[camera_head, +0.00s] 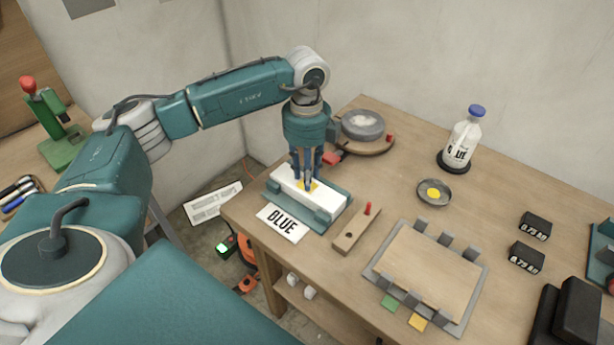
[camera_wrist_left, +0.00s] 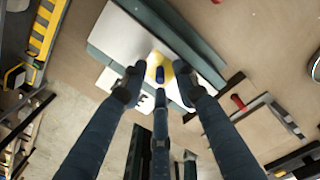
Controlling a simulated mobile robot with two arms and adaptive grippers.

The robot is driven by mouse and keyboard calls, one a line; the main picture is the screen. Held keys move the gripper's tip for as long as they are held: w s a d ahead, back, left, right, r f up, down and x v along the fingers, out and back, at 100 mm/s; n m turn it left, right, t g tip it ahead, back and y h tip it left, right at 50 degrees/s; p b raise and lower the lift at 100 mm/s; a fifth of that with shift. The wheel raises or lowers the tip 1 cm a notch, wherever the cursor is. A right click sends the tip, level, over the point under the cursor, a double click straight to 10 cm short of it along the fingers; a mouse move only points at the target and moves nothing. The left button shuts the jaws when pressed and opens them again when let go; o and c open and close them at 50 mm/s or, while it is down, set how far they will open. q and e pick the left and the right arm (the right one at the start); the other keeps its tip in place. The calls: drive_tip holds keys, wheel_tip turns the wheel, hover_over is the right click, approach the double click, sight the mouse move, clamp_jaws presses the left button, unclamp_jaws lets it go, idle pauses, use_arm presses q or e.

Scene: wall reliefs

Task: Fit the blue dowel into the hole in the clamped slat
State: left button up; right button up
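My left gripper (camera_head: 308,180) points down over a white slat (camera_head: 329,200) held in a teal clamp (camera_head: 322,217) at the table's left corner. Its three fingers are spread, in the left wrist view too (camera_wrist_left: 160,82). The hole is hidden, and I cannot tell how deep the dowel sits. My right gripper is in neither view.
A wooden strip (camera_head: 349,236) with a red peg (camera_head: 367,209) and an empty hole lies to the right. A BLUE card (camera_head: 283,222) is in front.

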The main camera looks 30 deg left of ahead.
use_arm(q)
wheel_tip(320, 180, up, 11)
drive_tip(key=shift+f, duration=0.2)
idle(0.8)
